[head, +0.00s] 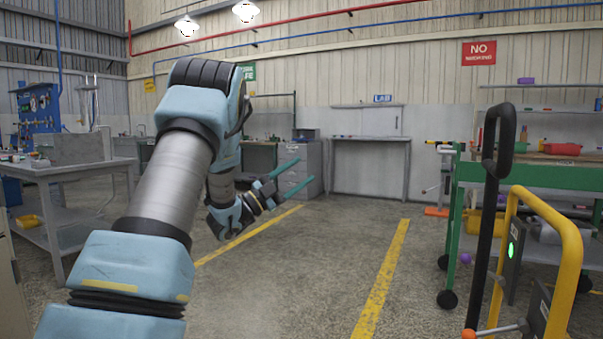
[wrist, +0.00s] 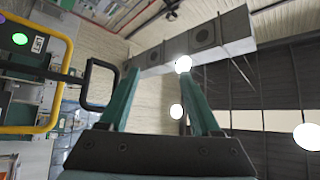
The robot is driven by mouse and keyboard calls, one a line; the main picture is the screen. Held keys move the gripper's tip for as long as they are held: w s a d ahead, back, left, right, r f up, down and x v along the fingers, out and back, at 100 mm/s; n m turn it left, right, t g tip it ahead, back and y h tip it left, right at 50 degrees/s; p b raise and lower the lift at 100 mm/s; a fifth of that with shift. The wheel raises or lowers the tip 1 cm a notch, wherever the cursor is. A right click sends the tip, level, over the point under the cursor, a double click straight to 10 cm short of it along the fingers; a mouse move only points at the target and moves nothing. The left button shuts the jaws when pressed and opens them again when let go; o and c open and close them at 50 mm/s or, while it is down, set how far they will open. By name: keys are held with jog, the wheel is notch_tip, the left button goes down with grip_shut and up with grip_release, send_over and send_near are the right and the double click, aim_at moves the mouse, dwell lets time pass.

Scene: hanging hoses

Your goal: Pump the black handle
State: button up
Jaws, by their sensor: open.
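The black handle (head: 489,190) is a tall upright bar with a closed loop at its top, at the right in the head view. It rises beside a yellow tubular frame (head: 568,245). In the wrist view the handle's loop (wrist: 88,82) lies sideways at the left, outside the fingers, with the yellow frame (wrist: 66,75) further left. My gripper (head: 305,168) has green fingers, spread apart and empty. It is well to the left of the handle in the head view and does not touch it. The wrist view also shows my gripper (wrist: 160,62), with nothing between the fingers.
A green cart (head: 520,172) with items on it stands behind the handle at the right. A grey workbench (head: 90,172) is at the left. A table (head: 370,139) and drawer cabinet (head: 308,160) stand at the back wall. The floor (head: 330,250) between is clear, with yellow lines.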

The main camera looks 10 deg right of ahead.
jog(key=w+a+f+n+t+y, duration=0.4)
jog(key=w+a+n+t+y, duration=0.2)
jog(key=n+t+y, duration=0.3)
jog(key=s+a+f+n+g+y, duration=0.2)
jog(key=s+a+f+n+y, duration=0.1)
jog(key=a+f+n+y, duration=0.5)
jog(key=s+a+f+n+g+y, duration=0.55)
jog(key=s+a, duration=0.25)
jog(key=s, duration=0.3)
jog(key=s+a+f+n+g, duration=0.1)
jog(key=s+f+n+g, duration=0.15)
jog(key=s, duration=0.65)
jog(key=s+a+f+n+g, duration=0.1)
jog(key=s+f+g, duration=0.15)
jog(key=s, duration=0.65)
jog(key=w+p+v, duration=0.2)
jog(key=p+v, duration=0.8)
jog(key=w+r+p+v, duration=0.1)
jog(key=w+p+v, duration=0.1)
jog(key=p+v, duration=0.9)
jog(key=shift+w+d+r+m+g, duration=0.2)
jog(key=shift+w+r+m+g, duration=0.05)
jog(key=shift+m+g, duration=0.1)
